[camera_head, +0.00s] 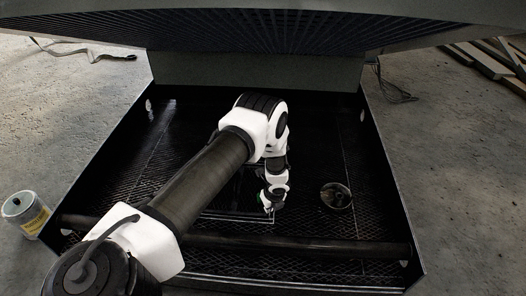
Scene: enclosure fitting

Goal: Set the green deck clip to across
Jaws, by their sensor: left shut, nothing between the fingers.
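My left arm reaches in from the lower left over the dark mesh deck (318,222). My left gripper (270,209) points down at the middle of the deck and is shut, with nothing seen between its fingers. A small green spot, likely the green deck clip (261,198), shows right beside the gripper's left side. The gripper and wrist hide most of it, so I cannot tell which way the clip is turned or whether the fingers touch it. My right gripper does not show.
A round dark metal part (336,196) lies on the deck right of the gripper. A dark bar (300,244) crosses the front. Side walls and a low overhang enclose the deck. A can (26,214) stands outside at left; planks (490,58) lie at the far right.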

